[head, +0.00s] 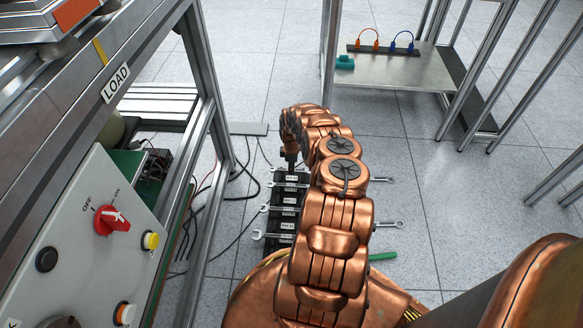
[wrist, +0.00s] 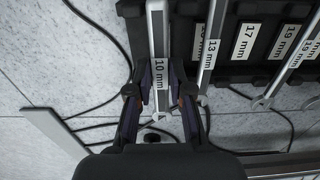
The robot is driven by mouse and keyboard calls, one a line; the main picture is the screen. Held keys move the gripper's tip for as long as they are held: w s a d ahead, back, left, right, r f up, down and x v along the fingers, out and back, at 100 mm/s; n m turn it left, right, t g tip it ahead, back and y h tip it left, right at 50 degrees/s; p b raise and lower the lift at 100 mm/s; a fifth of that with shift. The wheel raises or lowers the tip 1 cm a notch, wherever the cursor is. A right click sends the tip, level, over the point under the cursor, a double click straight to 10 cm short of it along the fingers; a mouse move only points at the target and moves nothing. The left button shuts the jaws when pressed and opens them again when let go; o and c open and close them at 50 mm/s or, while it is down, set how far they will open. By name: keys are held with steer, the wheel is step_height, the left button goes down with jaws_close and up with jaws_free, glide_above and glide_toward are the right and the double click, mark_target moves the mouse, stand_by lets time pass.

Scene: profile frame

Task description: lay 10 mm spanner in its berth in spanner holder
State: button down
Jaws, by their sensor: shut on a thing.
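The 10 mm spanner (wrist: 157,28) is a silver bar between the fingers of my gripper (wrist: 161,88) in the wrist view. A white "10 mm" label shows between the fingers. The spanner reaches over the end of the black spanner holder (wrist: 250,72), beside the 13 mm spanner (wrist: 215,28). I cannot tell whether it touches the holder. In the head view my gripper (head: 290,162) is low at the far end of the holder (head: 276,222). My arm hides the 10 mm spanner and much of the holder there.
Several other spanners lie across the holder, their ends sticking out both sides. A machine frame with a control panel (head: 95,240) stands left, dark cables (head: 240,190) beside the holder. A green object (head: 383,257) lies right. A low shelf (head: 395,68) stands behind.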

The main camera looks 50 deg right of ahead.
steer(key=shift+f+b, duration=0.5)
steer(key=shift+f, duration=0.9)
stand_by(0.4)
steer(key=shift+r+p, duration=0.3)
steer(key=shift+p, duration=0.2)
stand_by(1.9)
steer(key=shift+f, duration=0.35)
stand_by(0.4)
steer(key=c, duration=1)
jaws_free()
steer(key=shift+r, duration=0.1)
steer(key=shift+r, duration=5.95)
